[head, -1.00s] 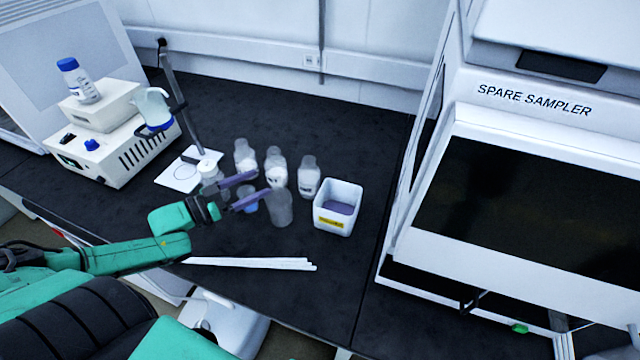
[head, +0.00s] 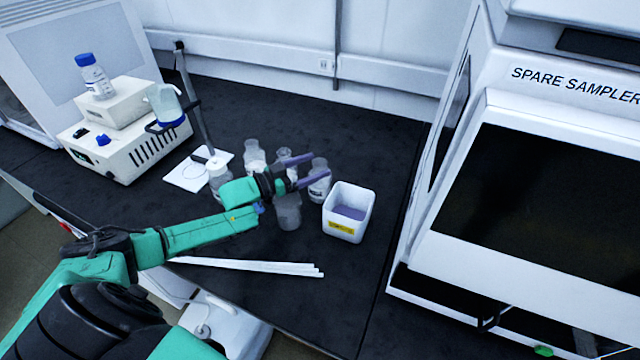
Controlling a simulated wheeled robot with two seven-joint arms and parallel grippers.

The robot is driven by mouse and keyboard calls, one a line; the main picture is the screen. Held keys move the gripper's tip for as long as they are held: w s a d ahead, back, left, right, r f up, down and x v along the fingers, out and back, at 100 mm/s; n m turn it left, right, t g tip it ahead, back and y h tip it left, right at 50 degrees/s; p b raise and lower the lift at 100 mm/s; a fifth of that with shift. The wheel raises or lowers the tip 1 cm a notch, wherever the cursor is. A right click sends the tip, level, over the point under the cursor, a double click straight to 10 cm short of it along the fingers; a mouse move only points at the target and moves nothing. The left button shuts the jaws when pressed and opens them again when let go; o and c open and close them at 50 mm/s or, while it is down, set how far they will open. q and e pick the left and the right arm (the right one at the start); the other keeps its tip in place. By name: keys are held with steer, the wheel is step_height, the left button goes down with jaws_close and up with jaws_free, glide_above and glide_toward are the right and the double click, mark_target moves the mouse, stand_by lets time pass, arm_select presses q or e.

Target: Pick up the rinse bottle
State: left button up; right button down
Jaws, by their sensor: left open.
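Several clear, white-labelled bottles stand in a cluster on the dark bench; I cannot read which is the rinse bottle. One bottle (head: 319,186) stands at the right of the cluster, another (head: 255,156) at its back left, one (head: 285,155) between them, and one (head: 219,181) at the left. My left gripper (head: 317,167) is open, its two purple fingers pointing right at the rightmost bottle. The fingertips overlap that bottle's upper part; I cannot tell whether they touch it. The gripper partly hides the middle bottle. My right gripper is not in view.
A grey translucent cup (head: 288,212) stands just below my left fingers. A white bin (head: 347,228) is to the right. White strips (head: 250,265) lie in front. A stand (head: 197,110) and a blue-capped bottle (head: 96,80) on a box are at left. The spare sampler (head: 470,110) bounds the right.

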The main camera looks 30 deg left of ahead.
arm_select(q)
steer(key=shift+w, duration=0.1)
jaws_close()
steer(key=shift+r, duration=0.1)
